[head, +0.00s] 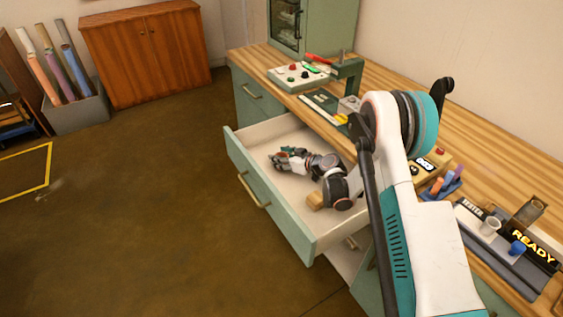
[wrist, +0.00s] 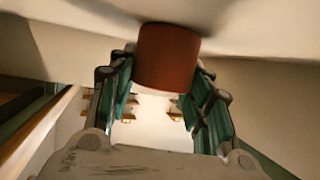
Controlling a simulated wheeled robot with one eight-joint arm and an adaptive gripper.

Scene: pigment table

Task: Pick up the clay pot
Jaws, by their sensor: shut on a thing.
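The clay pot (wrist: 167,57) is a reddish-brown, rounded piece seen between the fingers of my gripper in the wrist view. My gripper (head: 283,158) is shut on it, with one teal-and-grey finger on each side. In the head view my gripper is inside the open drawer (head: 245,155), low over its pale floor.
A small wooden block (head: 315,200) shows in the drawer beside my wrist. Drawer walls surround my gripper. The wooden worktop (head: 390,92) carries a button panel (head: 298,76), a green stand (head: 347,72) and a rack of coloured sticks (head: 445,186). The floor to the left is open.

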